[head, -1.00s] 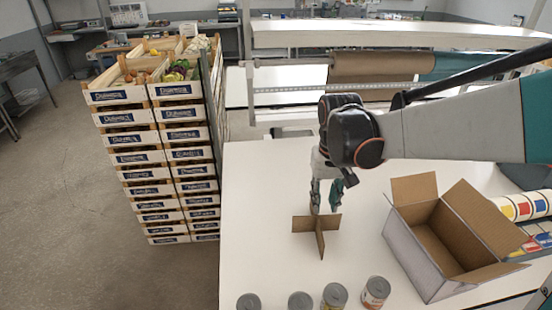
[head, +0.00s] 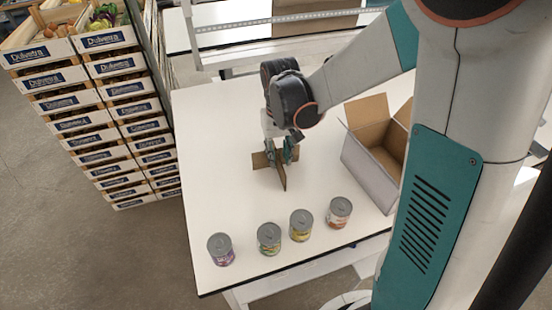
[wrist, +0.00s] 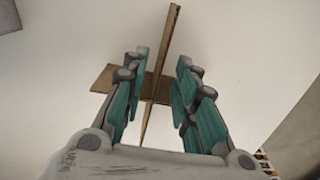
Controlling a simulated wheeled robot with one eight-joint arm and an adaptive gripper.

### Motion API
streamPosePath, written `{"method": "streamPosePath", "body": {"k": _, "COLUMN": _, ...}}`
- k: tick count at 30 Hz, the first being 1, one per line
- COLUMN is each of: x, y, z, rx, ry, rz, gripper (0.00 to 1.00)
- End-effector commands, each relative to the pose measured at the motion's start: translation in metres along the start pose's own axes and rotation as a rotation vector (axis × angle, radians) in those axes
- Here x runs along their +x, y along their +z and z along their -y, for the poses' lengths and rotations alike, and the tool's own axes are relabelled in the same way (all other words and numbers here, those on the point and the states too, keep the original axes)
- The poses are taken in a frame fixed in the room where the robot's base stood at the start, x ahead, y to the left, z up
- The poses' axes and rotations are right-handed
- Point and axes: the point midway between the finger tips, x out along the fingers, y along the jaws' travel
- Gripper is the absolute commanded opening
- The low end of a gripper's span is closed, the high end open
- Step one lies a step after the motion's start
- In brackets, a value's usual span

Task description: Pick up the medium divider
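The medium divider (head: 279,172) is a brown cardboard cross of two interlocked panels, standing upright on the white table. My gripper (head: 281,155) points down over it, with its teal fingers at the height of the divider's upper part. In the wrist view, my gripper (wrist: 164,78) is open, with one finger on each side of a panel of the divider (wrist: 160,72). Gaps show between the fingers and that panel. The fingers hide part of the crossing panel.
An open cardboard box (head: 368,165) stands right of the divider on the table (head: 210,130). Several cans, including a purple-labelled one (head: 221,250), line the front. Stacked crates (head: 100,110) stand on the floor at left. The table left of the divider is clear.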

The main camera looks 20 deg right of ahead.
Motion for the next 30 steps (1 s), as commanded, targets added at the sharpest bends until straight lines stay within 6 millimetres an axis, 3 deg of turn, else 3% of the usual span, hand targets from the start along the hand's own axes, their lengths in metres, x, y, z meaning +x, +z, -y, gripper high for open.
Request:
{"method": "streamPosePath", "body": {"k": 3, "x": 0.021, "y": 0.002, "z": -0.001, "rx": 0.0, "ry": 0.0, "rz": 0.0, "gripper": 0.27}}
{"method": "streamPosePath", "body": {"k": 8, "x": 0.039, "y": 0.002, "z": -0.001, "rx": 0.0, "ry": 0.0, "rz": 0.0, "gripper": 0.27}}
{"method": "streamPosePath", "body": {"k": 15, "x": 0.039, "y": 0.002, "z": -0.001, "rx": 0.0, "ry": 0.0, "rz": 0.0, "gripper": 0.24}}
{"method": "streamPosePath", "body": {"k": 19, "x": 0.039, "y": 0.002, "z": -0.001, "rx": 0.0, "ry": 0.0, "rz": 0.0, "gripper": 0.0}}
{"method": "streamPosePath", "body": {"k": 30, "x": 0.039, "y": 0.002, "z": -0.001, "rx": 0.0, "ry": 0.0, "rz": 0.0, "gripper": 0.0}}
